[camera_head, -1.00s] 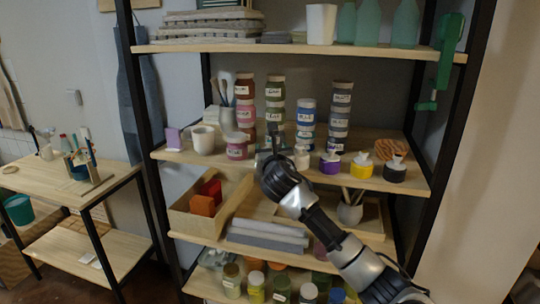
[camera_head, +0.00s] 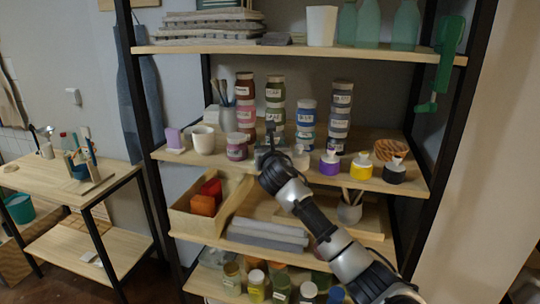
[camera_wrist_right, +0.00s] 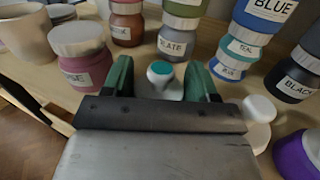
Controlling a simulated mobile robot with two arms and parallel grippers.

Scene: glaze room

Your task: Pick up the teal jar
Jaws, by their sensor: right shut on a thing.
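My right gripper (camera_head: 271,146) reaches onto the middle shelf board, between the pink jar and a cream jar. In the right wrist view its dark green fingers (camera_wrist_right: 161,82) are shut on a small jar with a pale, teal-topped knob (camera_wrist_right: 160,74), which I take as the teal jar. Its body is mostly hidden by the gripper, and in the head view the wrist hides it. I cannot tell whether it is off the board. A separate jar labelled TEAL (camera_wrist_right: 241,47) stands in the blue stack behind. My left gripper is not in view.
The pink jar (camera_wrist_right: 82,55) stands close left and the white-knobbed jar (camera_wrist_right: 260,112) close right. Behind are label stacks, including slate (camera_wrist_right: 178,40) and black (camera_wrist_right: 292,78). Purple (camera_head: 331,164), yellow (camera_head: 361,168) and black-bodied (camera_head: 395,172) jars stand to the right. The upper board (camera_head: 280,49) is overhead.

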